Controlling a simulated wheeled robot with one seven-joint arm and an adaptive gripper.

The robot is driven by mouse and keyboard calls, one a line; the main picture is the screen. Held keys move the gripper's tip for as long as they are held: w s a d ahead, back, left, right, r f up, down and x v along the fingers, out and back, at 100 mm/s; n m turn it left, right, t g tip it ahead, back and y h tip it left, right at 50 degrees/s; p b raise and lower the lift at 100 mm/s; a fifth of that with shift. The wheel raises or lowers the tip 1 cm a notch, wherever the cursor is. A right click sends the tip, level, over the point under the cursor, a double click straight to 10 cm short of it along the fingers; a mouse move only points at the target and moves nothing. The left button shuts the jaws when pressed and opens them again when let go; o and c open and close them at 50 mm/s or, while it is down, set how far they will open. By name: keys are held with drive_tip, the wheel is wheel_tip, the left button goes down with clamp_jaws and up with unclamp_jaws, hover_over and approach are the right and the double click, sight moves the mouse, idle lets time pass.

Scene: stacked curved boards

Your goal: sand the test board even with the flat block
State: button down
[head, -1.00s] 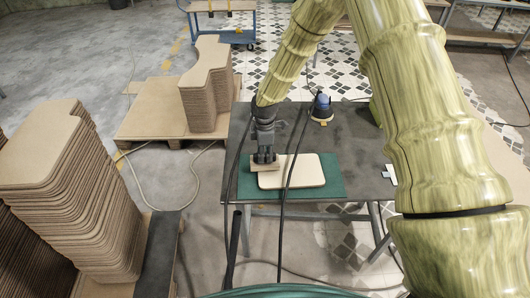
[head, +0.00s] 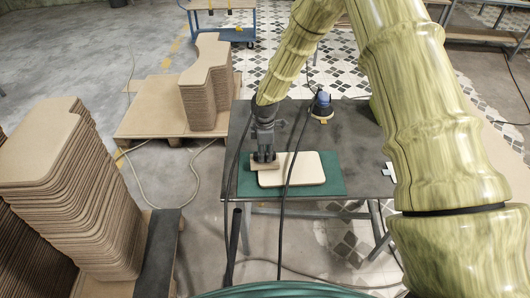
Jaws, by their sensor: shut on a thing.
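The test board (head: 305,169) is a pale, round-cornered board lying flat on a green mat (head: 332,186) on the dark table. My gripper (head: 264,157) points down at the board's left end, shut on the flat block (head: 263,167), a small tan block. The block overlaps the board's left edge in this view; I cannot tell whether it touches the board's top. The gripper's fingers are small here and partly merge with the block.
A blue sander (head: 321,105) stands at the back of the table (head: 352,130). A black cable hangs across the table and board. Stacked curved boards (head: 205,85) stand on a pallet at left, with a taller stack (head: 75,180) nearer. The table's right part is mostly clear.

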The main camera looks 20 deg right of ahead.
sight(274, 152)
drive_tip(key=shift+f, duration=0.3)
drive_tip(key=shift+d, duration=0.1)
drive_tip(key=shift+s+d+r, duration=0.1)
drive_tip(key=shift+s+d, duration=0.1)
drive_tip(key=shift+d, duration=0.5)
drive_tip(key=shift+s+d+r, duration=0.1)
drive_tip(key=shift+s+d, duration=0.1)
drive_tip(key=shift+d, duration=0.6)
drive_tip(key=shift+d, duration=0.1)
drive_tip(key=shift+s+d+f+p, duration=0.1)
drive_tip(key=shift+s+d+p, duration=0.1)
drive_tip(key=shift+d, duration=0.55)
drive_tip(key=shift+s+d+f+p, duration=0.1)
drive_tip(key=shift+s+d+p, duration=0.1)
drive_tip(key=shift+d, duration=0.5)
drive_tip(key=shift+d, duration=0.15)
drive_tip(key=shift+s+d+p, duration=0.15)
drive_tip(key=shift+s+d, duration=0.05)
drive_tip(key=shift+d, duration=0.55)
drive_tip(key=shift+s+d+p, duration=0.15)
drive_tip(key=shift+s+d, duration=0.05)
drive_tip(key=shift+d, duration=0.55)
